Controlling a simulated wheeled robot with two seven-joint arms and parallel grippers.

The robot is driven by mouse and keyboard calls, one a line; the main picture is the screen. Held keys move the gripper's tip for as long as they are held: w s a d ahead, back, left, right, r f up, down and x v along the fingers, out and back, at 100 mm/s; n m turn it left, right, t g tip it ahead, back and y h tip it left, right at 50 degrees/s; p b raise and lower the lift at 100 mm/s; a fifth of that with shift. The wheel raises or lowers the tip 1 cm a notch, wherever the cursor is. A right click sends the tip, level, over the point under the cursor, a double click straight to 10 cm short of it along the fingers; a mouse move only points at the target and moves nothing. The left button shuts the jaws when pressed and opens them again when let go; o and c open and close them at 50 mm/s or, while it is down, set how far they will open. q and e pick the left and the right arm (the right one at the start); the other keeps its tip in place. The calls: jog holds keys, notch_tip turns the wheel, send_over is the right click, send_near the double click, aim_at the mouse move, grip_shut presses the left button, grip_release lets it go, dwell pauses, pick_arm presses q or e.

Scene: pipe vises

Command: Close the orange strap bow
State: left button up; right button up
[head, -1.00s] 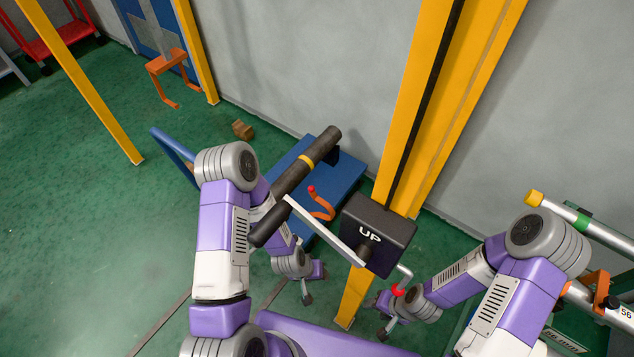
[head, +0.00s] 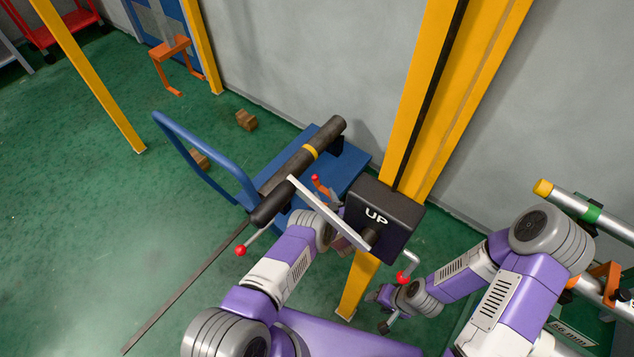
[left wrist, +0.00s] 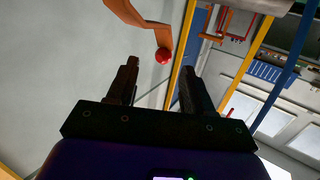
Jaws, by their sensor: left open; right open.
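The orange strap bow (head: 321,189) shows as a short piece with a red knob (head: 315,178) beside the dark pipe (head: 294,172). The rest of it is hidden behind the white bar and my left arm. In the left wrist view the bow (left wrist: 143,18) curves in from the top, and its red knob (left wrist: 162,55) appears just beyond the gap between my open left fingers (left wrist: 160,78). I see no contact. In the head view the left fingertips are hidden behind the bar. My right gripper (head: 384,322) is open, low beside the yellow post.
A red-knobbed lever (head: 240,251) sticks out left.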

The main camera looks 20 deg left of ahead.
aim_at(317, 181)
pick_arm(q)
jog(key=shift+n+y, duration=0.3)
jog(key=shift+y, duration=0.5)
jog(key=b+x, duration=0.2)
jog(key=x, duration=0.4)
jog(key=shift+a+r+b, duration=0.15)
jog(key=shift+b, duration=0.25)
jog(key=shift+w+a+r, duration=0.1)
jog(key=shift+w+a, duration=0.2)
jog(key=shift+w, duration=0.15)
jog(key=shift+c, duration=0.2)
grip_shut()
